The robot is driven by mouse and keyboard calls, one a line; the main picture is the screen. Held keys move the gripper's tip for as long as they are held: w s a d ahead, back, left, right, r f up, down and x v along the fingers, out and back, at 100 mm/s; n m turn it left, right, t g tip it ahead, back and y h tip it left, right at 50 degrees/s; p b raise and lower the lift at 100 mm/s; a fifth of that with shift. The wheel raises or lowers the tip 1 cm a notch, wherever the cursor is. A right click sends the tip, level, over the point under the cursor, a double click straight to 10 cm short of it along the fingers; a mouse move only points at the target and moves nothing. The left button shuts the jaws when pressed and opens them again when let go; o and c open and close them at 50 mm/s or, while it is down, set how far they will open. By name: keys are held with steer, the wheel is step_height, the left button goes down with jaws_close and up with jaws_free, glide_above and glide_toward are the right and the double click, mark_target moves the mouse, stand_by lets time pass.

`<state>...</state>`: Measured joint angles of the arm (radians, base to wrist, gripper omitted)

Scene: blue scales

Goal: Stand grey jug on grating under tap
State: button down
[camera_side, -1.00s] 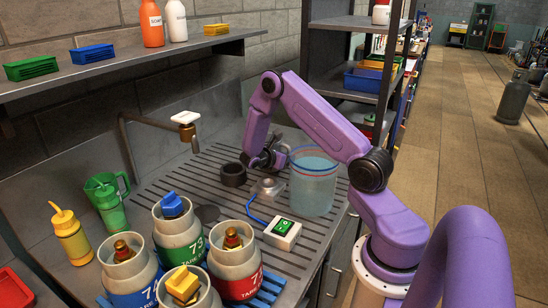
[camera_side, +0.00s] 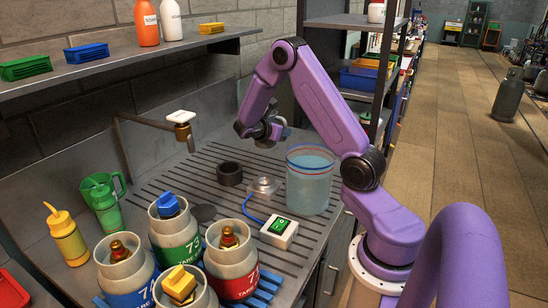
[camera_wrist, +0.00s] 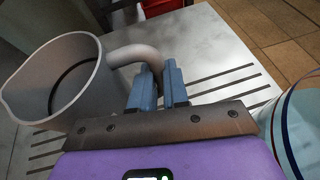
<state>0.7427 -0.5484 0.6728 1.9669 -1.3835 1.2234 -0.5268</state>
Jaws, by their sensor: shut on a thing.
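In the wrist view, a light grey jug (camera_wrist: 50,85) with a wide open mouth is on the left. The two blue-grey fingers of my gripper (camera_wrist: 158,88) are shut on its curved handle. In the side view my gripper (camera_side: 268,128) is above the worktop, right of the tap; the jug is hidden or too small to make out there. The tap (camera_side: 183,133) has a brass body, a white top and a pipe from the wall.
A green jug (camera_side: 103,200), yellow bottle (camera_side: 67,236) and several canisters (camera_side: 176,235) fill the front left.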

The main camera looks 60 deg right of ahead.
mark_target(271, 117)
steer(key=w+a+r+n+t, duration=0.1)
steer(key=a+r+t, duration=0.1)
steer(key=a+r+n+t, duration=0.1)
steer(key=r+n+t, duration=0.1)
steer(key=w+a+r+n+t, duration=0.1)
steer(key=a+r+n+t, duration=0.1)
steer(key=shift+w+a+r, duration=0.25)
steer(key=shift+w+a, duration=0.05)
steer(key=shift+w, duration=0.05)
steer(key=s+a+r+n+t+y, duration=0.1)
steer(key=a+r+n+t+y, duration=0.3)
steer(key=a, duration=0.5)
steer(key=a+r+n+t+y, duration=0.35)
steer(key=a+n+y, duration=0.2)
steer(key=a, duration=0.45)
steer(key=s+a+r+n+t+y, duration=0.1)
steer(key=a+r+n+t+y, duration=0.35)
steer(key=a, duration=0.45)
step_height(271, 117, down, 12)
steer(key=w+m+g+h, duration=0.1)
steer(key=m+g+h, duration=0.1)
steer(key=h, duration=0.2)
steer(key=shift+w+a+g+h, duration=0.25)
steer(key=shift+w+g+h, duration=0.05)
steer(key=shift+w, duration=0.1)
steer(key=shift+r, duration=0.1)
